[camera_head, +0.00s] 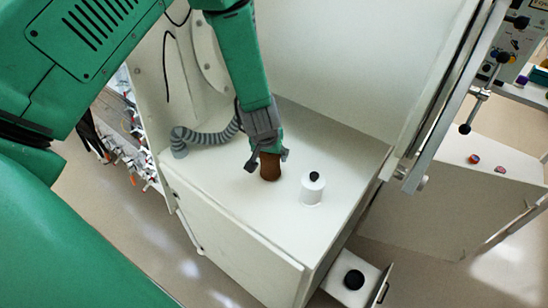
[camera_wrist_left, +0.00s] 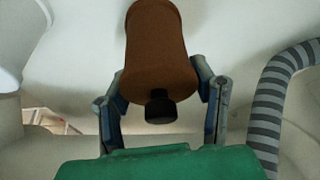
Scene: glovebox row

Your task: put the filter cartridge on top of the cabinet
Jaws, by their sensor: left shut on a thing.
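My left gripper (camera_head: 267,158) reaches down over the white cabinet top (camera_head: 235,190). It is shut on a brown cylinder (camera_head: 270,172), whose body also shows between the fingers in the left wrist view (camera_wrist_left: 158,55) with a black knob at its near end. The cylinder is at or just above the cabinet top; I cannot tell if it touches. A white cylinder (camera_head: 312,192) with a black knob stands upright on the cabinet top, right of the gripper. I cannot tell for sure which cylinder is the filter cartridge. My right gripper is not in view.
A grey ribbed hose (camera_head: 205,133) curves onto the cabinet top at the left, also in the left wrist view (camera_wrist_left: 268,105). A raised white panel stands behind. A white box with a black knob (camera_head: 354,280) sits low at the front right. The cabinet's front part is clear.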

